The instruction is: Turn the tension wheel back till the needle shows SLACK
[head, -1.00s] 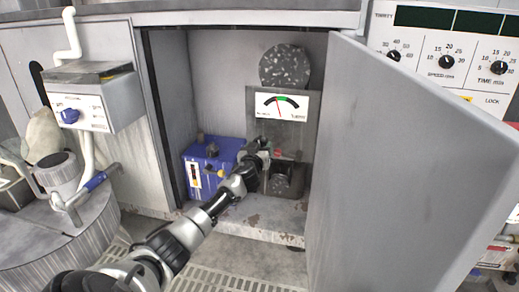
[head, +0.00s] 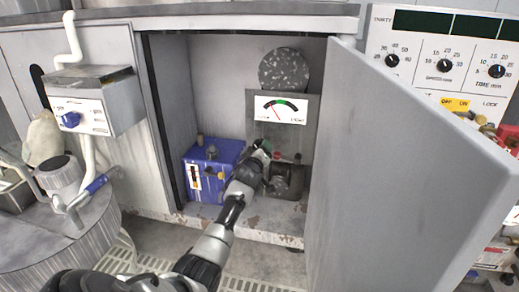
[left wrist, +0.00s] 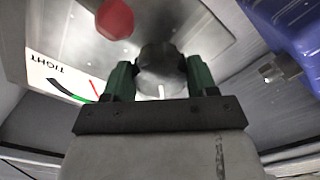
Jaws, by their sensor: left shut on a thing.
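The tension gauge (head: 281,109) is a white panel on a grey block inside the open cabinet. Its red needle leans left of the middle; its small end labels are hard to read in the head view. In the left wrist view the gauge (left wrist: 65,84) is partly visible, with TIGHT at one end of the scale. My left gripper (head: 262,152) reaches into the cabinet below the gauge. In the left wrist view its green-padded fingers (left wrist: 160,82) are closed on a dark round knob, the tension wheel (left wrist: 160,58). My right gripper is in neither view.
A blue box (head: 208,172) stands left of my gripper in the cabinet. The open door (head: 400,170) bounds the right side. A red ball-shaped knob (left wrist: 115,18) sits near the wheel. A speckled disc (head: 285,70) is above the gauge.

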